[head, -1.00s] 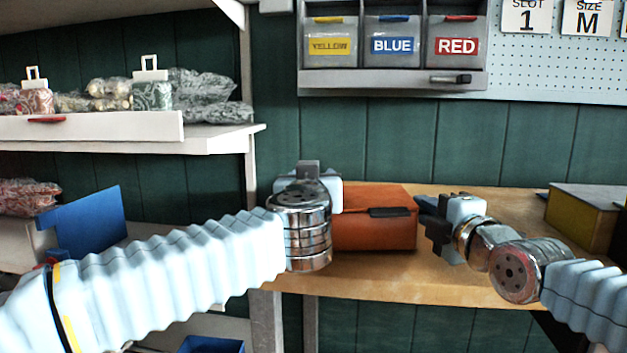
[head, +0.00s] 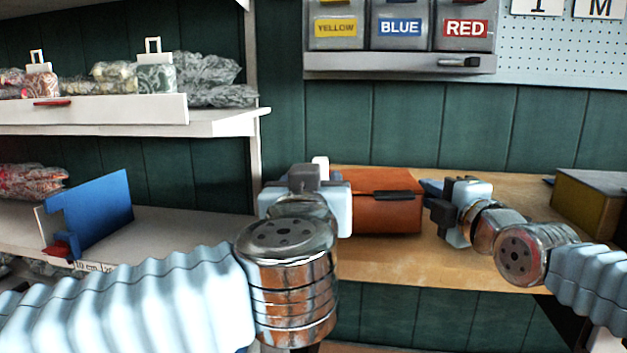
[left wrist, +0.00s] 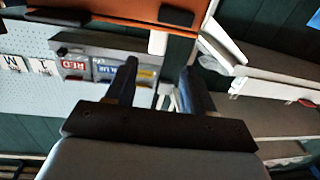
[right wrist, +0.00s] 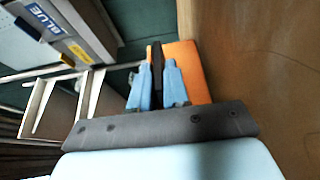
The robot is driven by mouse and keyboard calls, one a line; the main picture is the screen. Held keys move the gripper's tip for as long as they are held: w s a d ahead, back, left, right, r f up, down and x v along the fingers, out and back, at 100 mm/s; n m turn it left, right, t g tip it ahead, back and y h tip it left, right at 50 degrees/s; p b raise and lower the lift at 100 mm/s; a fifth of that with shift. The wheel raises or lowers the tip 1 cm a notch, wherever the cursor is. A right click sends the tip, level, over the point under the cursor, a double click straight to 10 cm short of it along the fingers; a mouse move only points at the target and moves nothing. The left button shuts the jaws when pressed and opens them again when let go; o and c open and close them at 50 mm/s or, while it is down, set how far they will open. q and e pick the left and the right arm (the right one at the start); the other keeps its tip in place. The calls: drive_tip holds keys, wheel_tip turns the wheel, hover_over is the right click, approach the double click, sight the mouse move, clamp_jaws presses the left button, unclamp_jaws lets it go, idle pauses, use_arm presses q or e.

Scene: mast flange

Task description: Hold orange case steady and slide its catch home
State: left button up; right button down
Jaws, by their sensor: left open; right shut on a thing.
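The orange case (head: 365,215) sits on the wooden bench, with a dark strip (head: 398,195) along its top front edge. My right gripper (head: 431,190) is at the case's right end. In the right wrist view its blue fingers (right wrist: 158,80) are shut on a dark upright bar (right wrist: 156,62), with the case (right wrist: 187,62) behind; I cannot tell whether the bar is the catch. My left gripper (head: 316,178) is at the case's left end and hides part of it. In the left wrist view its fingers (left wrist: 160,78) are open and empty, with the case (left wrist: 125,8) beyond their tips.
A small white piece (head: 320,168) shows behind my left gripper. The bench (head: 470,270) is clear in front. A yellow-sided box (head: 585,205) stands at the right. Shelves with a blue panel (head: 95,215) are at the left; labelled bins (head: 400,30) hang above.

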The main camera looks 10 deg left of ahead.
drive_tip(key=c, duration=1)
unclamp_jaws()
drive_tip(key=shift+c, duration=0.2)
drive_tip(key=shift+s, duration=0.1)
